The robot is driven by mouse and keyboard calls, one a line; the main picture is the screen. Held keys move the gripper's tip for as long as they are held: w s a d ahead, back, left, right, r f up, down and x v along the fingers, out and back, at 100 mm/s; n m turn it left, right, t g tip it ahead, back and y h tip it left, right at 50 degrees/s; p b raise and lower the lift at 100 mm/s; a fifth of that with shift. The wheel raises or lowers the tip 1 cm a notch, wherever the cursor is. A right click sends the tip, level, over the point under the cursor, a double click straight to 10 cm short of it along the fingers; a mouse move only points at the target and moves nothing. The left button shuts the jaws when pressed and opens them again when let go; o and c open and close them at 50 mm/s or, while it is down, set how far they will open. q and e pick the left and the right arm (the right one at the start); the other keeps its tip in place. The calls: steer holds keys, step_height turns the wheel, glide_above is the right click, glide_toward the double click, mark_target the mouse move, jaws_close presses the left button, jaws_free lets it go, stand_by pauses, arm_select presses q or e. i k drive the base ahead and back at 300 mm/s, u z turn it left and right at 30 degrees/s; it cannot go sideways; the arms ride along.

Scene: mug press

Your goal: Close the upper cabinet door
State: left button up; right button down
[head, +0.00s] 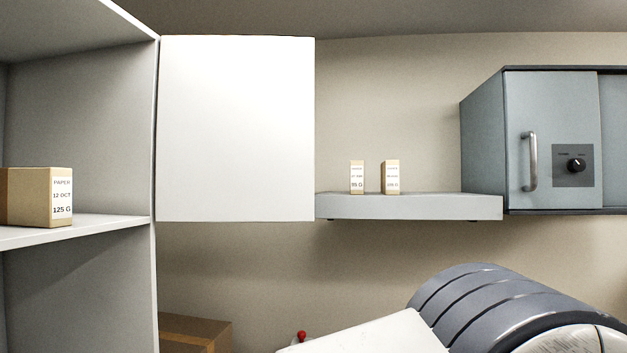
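The upper cabinet door (236,130) is a plain white panel in the head view. It stands wide open, swung to the right of the cabinet, with its left edge at the cabinet's side wall (155,130). The open cabinet on the left shows its inner shelf (90,230) with a cardboard paper box (38,197) on it. No handle shows on the visible face of the door. Neither of my grippers is in view.
A grey wall shelf (410,208) holds two small boxes (357,177). A grey-blue unit (565,140) with a bar handle and a knob hangs at the right. A brown carton (195,332) and a small red-topped item (302,336) show low down.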

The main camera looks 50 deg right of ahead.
mark_target(235, 125)
steer(key=k, duration=0.25)
steer(key=z, duration=0.75)
